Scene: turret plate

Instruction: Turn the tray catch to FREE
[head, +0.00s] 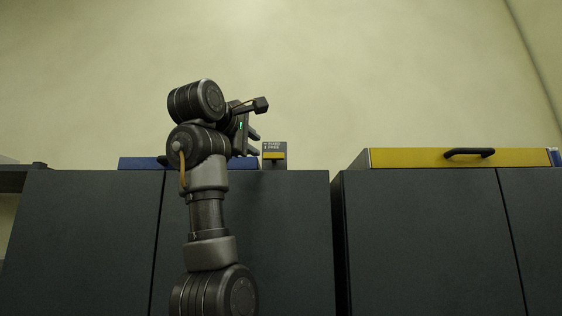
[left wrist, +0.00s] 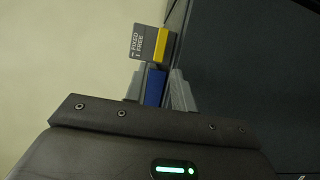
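The tray catch (head: 273,146) is a small grey block with FIXED and FREE lettering and a yellow bar (head: 273,155). It stands on the cabinet top by the blue tray (head: 140,163). The bar lies level, parallel to the lettering. My left gripper (head: 256,143) is just left of the catch in the head view. In the left wrist view my fingers (left wrist: 157,90) are apart, with a strip of blue (left wrist: 155,88) showing between them. The catch (left wrist: 143,42) and its bar (left wrist: 162,44) show beyond the fingertips; I cannot tell whether they touch. My right gripper is not in view.
A yellow tray (head: 410,158) with a black handle (head: 469,153) sits on the right cabinet (head: 430,230). Dark cabinet fronts (head: 285,240) stand below the catch. The wall above is bare. My left arm hides part of the blue tray.

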